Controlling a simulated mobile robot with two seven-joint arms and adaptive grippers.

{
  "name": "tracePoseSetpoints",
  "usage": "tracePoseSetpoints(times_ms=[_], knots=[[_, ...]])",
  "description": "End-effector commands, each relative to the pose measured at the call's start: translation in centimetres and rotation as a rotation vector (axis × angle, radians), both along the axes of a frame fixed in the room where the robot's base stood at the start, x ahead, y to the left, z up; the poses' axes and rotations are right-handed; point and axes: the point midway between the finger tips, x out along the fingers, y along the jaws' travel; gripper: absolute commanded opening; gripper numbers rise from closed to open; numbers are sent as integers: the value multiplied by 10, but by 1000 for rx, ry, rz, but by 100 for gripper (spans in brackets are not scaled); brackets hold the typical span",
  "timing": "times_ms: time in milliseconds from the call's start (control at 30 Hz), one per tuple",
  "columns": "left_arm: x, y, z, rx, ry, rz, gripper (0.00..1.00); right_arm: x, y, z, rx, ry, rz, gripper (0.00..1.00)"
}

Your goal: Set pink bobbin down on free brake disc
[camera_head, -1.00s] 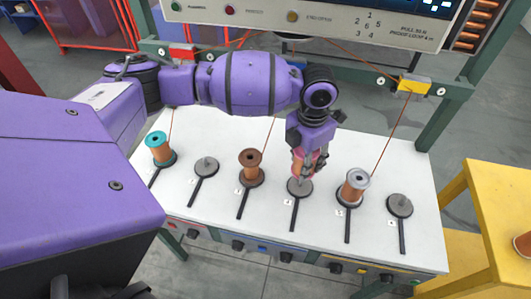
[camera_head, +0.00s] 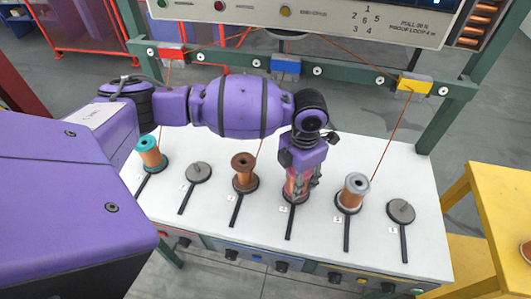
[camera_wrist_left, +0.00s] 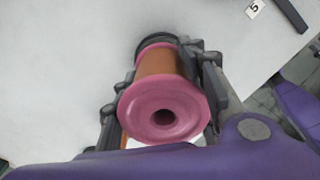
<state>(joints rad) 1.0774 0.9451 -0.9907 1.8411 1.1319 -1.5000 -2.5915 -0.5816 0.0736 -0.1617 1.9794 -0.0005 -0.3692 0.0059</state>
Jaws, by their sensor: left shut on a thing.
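The pink bobbin (camera_wrist_left: 163,108) has pink flanges and copper-coloured wire. My left gripper (camera_head: 300,188) is shut on it, with a finger on either side in the left wrist view (camera_wrist_left: 160,95). The bobbin (camera_head: 293,184) is upright, at the dark brake disc (camera_head: 289,201) fourth from the left. That disc's rim (camera_wrist_left: 152,38) shows just beyond the far flange in the wrist view. I cannot tell whether the bobbin rests fully on it. Bare discs with short pegs stand second from left (camera_head: 198,172) and far right (camera_head: 401,210). My right gripper is not in view.
A teal bobbin (camera_head: 149,149), a brown bobbin (camera_head: 243,168) and a silver-flanged bobbin (camera_head: 354,188) stand on other discs on the white table (camera_head: 345,155). Copper wires run up from them to a green frame (camera_head: 340,73). A yellow stand (camera_head: 480,210) is at right.

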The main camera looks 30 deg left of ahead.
Motion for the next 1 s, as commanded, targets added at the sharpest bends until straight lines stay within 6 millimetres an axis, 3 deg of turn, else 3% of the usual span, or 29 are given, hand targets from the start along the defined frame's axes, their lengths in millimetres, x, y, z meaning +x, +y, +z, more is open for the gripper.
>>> tracePoseSetpoints(times_ms=[467, 500, 633, 1000], knots=[[3, -1, -7, -3, -7, -1, 0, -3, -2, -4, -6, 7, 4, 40], [3, -1, -7, -3, -7, -1, 44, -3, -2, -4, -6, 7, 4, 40], [3, -1, -7, -3, -7, -1, 61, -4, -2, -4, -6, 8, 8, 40], [1, -1, -9, -1, -2, -1, 62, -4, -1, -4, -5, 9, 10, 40]])
